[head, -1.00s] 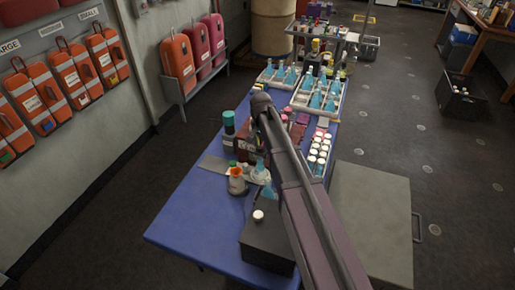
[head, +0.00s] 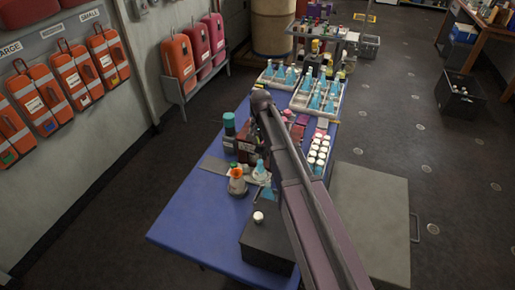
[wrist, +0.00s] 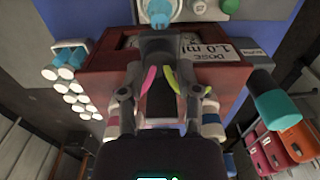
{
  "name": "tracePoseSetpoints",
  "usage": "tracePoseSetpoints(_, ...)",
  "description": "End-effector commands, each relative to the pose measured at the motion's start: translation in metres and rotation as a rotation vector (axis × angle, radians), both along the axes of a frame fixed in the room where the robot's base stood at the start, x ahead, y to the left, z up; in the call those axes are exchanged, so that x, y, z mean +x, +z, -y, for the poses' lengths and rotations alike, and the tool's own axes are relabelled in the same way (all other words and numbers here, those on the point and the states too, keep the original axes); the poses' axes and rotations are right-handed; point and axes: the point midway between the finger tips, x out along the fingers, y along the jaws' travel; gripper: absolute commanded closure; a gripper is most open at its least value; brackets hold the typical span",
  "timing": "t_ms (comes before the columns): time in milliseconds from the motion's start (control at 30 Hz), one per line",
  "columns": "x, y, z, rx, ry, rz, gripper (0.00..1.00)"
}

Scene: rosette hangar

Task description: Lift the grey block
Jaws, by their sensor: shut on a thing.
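My gripper (wrist: 160,74) is in the middle of the wrist view, with a pink strip on one finger and a green strip on the other. It is shut on a small grey shape (wrist: 158,45) at the fingertips, which I take to be the grey block. The fingers hide much of it. Behind it is a dark red box (wrist: 110,62) with a white "DOSE 1.0 ml" label; I cannot tell whether the block touches it. In the head view my arm hides the gripper and block.
The blue table (head: 190,220) holds an orange-topped bottle (head: 237,182), a black box (head: 262,243) at its near end, rows of white-capped vials (head: 319,153) and racks of blue flasks (head: 318,102). A teal-capped bottle (wrist: 280,108) stands close beside my gripper. The table's near left corner is clear.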

Motion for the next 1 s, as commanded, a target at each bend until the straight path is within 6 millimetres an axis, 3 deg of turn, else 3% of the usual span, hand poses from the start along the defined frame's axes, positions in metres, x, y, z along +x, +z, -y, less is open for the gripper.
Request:
tracePoseSetpoints(700, 0.001, 0.027, -0.003, 0.006, 0.002, 0.002, 0.87)
tracePoseSetpoints(900, 0.001, 0.026, -0.003, 0.006, 0.002, 0.002, 0.87)
tracePoseSetpoints(933, 0.001, 0.026, -0.003, 0.006, 0.002, 0.002, 0.54)
tracePoseSetpoints(1000, 0.001, 0.026, -0.003, 0.005, 0.002, 0.003, 0.33)
